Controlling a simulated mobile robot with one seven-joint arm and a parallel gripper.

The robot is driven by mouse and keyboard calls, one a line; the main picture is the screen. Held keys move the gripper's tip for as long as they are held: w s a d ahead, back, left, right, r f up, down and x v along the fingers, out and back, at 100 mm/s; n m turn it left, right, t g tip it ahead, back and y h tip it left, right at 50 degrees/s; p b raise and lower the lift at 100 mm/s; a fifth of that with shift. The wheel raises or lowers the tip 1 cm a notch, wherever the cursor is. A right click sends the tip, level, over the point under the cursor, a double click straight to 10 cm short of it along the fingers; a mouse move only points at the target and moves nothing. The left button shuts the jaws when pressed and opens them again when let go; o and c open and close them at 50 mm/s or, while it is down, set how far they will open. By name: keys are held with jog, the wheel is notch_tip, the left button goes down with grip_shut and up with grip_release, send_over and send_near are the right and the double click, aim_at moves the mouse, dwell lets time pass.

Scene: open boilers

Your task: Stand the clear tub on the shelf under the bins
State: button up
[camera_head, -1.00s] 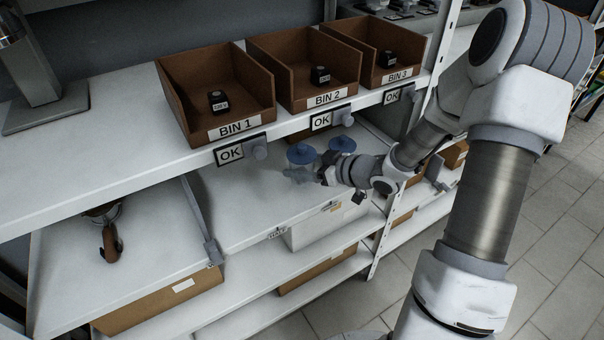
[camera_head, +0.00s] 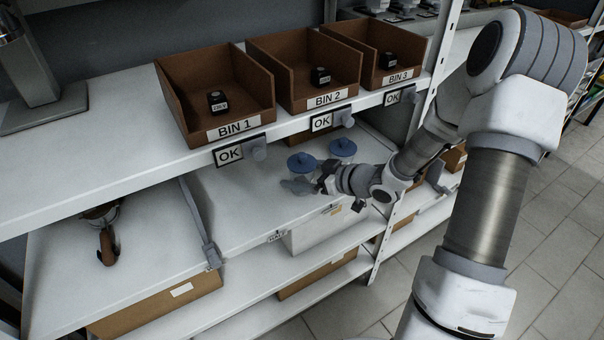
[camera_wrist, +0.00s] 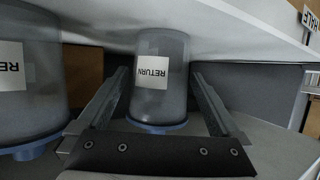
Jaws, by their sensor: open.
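Two clear tubs with blue lids show below the bin shelf in the head view: a left one (camera_head: 301,162) and a right one (camera_head: 343,148). My gripper (camera_head: 290,186) is low in front of the left tub, above the lower shelf (camera_head: 240,205), and hides part of its body. The wrist view shows things upside down. There a clear tub (camera_wrist: 160,90) with a RETURN label appears between the two open fingers (camera_wrist: 160,72), with gaps on both sides. The other tub (camera_wrist: 30,80), also labelled RETURN, is nearer at the left.
Three brown bins, BIN 1 (camera_head: 213,92), BIN 2 (camera_head: 303,70) and BIN 3 (camera_head: 377,50), stand on the upper shelf above, each holding a small dark item. A portafilter (camera_head: 105,235) lies left of a divider (camera_head: 205,225).

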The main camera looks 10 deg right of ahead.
jog(key=p+v, duration=0.4)
jog(key=v, duration=0.8)
